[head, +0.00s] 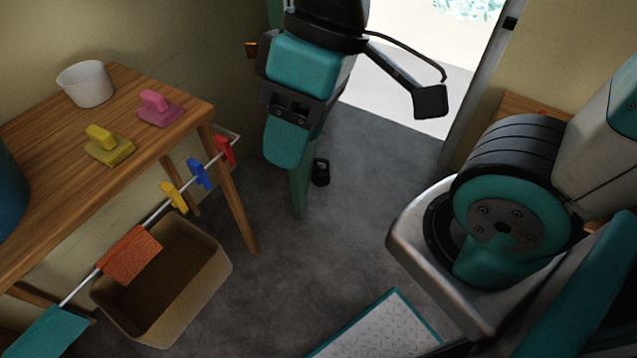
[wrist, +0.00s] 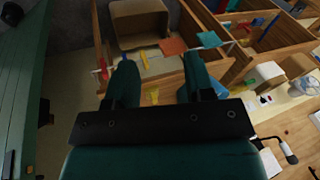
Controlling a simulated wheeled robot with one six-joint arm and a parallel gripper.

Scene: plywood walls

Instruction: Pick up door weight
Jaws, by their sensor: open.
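The door weight (head: 321,172) is a small black weight with a loop handle on top. It stands upright on the grey floor beside the foot of the green door (head: 299,192).
A wooden table (head: 60,205) at left bears a white cup (head: 85,83) and two handled blocks. Its front rail carries clothespins and cloths above a tan box (head: 205,270). A bright doorway (head: 390,90) opens behind. The middle floor is clear.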

